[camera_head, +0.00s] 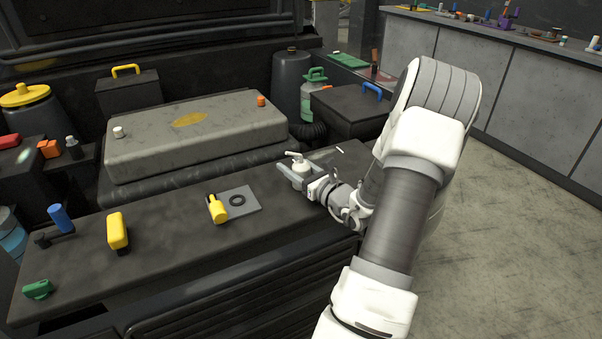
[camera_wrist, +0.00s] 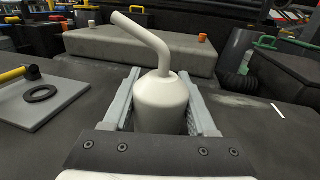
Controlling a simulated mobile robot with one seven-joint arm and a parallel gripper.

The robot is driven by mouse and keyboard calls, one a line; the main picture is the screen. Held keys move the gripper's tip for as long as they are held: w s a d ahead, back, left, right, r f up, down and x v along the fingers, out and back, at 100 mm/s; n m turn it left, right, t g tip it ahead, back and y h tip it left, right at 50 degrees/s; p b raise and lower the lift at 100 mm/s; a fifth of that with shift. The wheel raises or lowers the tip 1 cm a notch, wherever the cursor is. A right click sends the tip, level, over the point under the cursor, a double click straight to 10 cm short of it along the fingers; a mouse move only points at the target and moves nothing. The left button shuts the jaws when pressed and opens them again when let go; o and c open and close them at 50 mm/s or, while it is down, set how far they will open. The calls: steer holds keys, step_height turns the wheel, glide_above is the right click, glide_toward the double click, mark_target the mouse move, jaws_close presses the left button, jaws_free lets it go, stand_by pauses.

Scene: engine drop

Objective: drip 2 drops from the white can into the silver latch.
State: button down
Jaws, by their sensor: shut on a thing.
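The white can (camera_head: 299,167) is between the fingers of my gripper (camera_head: 302,176), which is shut on it, over the right part of the dark bench. In the wrist view the can (camera_wrist: 160,100) stands upright, with its bent spout pointing up and left. I cannot tell whether its base touches the bench. No part is clearly recognisable as the silver latch. A flat grey plate (camera_head: 247,192) with a black ring (camera_head: 237,200) and a yellow-handled piece (camera_head: 216,208) lies left of the can. A small pale strip (camera_wrist: 278,110) lies to the right of the can.
A yellow block (camera_head: 117,231), a blue-handled piece (camera_head: 60,219) and a green piece (camera_head: 38,289) are on the left of the bench. A grey cover (camera_head: 195,135) with white and orange caps rises behind it. A blue-handled dark box (camera_head: 350,110) stands behind right.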

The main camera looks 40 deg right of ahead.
steer(key=shift+r, duration=0.45)
steer(key=r, duration=0.1)
steer(key=r+p, duration=0.2)
steer(key=r, duration=0.1)
steer(key=shift+s, duration=0.25)
steer(key=s+r+p, duration=0.3)
steer(key=s+r, duration=0.3)
steer(key=s, duration=0.5)
steer(key=shift+d, duration=0.3)
